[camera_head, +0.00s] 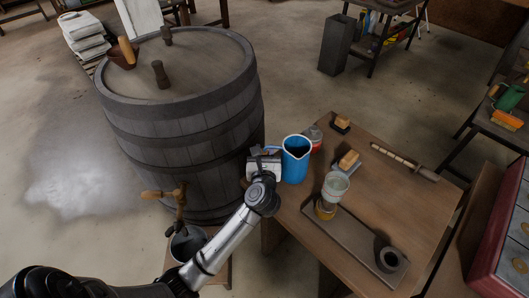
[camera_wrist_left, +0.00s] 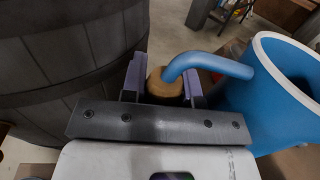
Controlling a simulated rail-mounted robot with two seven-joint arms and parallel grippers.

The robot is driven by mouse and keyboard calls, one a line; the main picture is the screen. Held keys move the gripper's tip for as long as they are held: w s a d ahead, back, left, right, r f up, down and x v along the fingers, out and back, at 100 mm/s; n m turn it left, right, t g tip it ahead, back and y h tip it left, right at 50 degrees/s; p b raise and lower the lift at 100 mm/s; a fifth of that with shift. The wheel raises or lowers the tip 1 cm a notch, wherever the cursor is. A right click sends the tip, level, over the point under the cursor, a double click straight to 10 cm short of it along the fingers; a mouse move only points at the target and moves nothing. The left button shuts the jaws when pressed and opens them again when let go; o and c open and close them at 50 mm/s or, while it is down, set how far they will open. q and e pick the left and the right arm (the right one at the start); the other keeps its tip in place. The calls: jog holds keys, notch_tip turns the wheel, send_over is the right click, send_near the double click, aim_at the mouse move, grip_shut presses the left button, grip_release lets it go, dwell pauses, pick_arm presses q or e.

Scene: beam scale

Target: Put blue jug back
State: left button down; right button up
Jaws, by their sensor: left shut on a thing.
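The blue jug (camera_head: 295,165) has a pale rim and stands upright at the left edge of the wooden table (camera_head: 410,200). I cannot tell whether its base touches the tabletop. My left gripper (camera_head: 268,168) is at its left side. In the left wrist view, the jug (camera_wrist_left: 262,105) is at right, and its curved blue handle (camera_wrist_left: 205,62) reaches a brown grip (camera_wrist_left: 163,88). The left gripper (camera_wrist_left: 163,82) is shut on this grip, with one purple-padded finger on each side. The lower part of the grip is hidden. My right gripper is not in view.
A large barrel (camera_head: 190,130) with a wooden tap (camera_head: 165,194) stands close left of the gripper. A dark bucket (camera_head: 187,245) sits below the tap.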

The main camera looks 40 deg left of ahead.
pick_arm(q)
jog(key=shift+f, duration=0.1)
jog(key=c, duration=0.9)
grip_release()
jog(key=shift+o, duration=0.2)
